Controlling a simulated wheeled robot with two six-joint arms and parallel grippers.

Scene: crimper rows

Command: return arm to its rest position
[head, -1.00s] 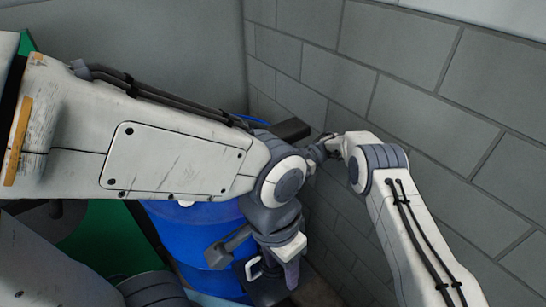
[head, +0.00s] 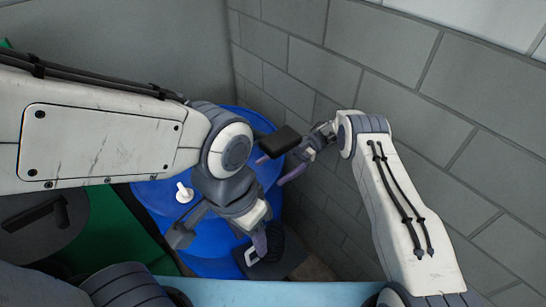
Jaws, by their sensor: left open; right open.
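My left arm comes in from the left across the view. Its gripper (head: 257,248) hangs below the wrist at lower centre, pointing down in front of the blue drum. It is open, with no object visible between its fingers. My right arm rises from the lower right and bends back to the left. Its gripper (head: 279,167) is open at upper centre, near the block wall, with purple fingers spread and nothing seen between them. The two grippers are apart. Parts of the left fingers are hard to make out.
A blue drum (head: 158,200) with a white fitting (head: 184,193) on top stands behind my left wrist. A grey block wall (head: 455,140) runs close behind my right arm. A green object (head: 112,230) is at left. A light-blue surface edge (head: 270,292) lies at the bottom.

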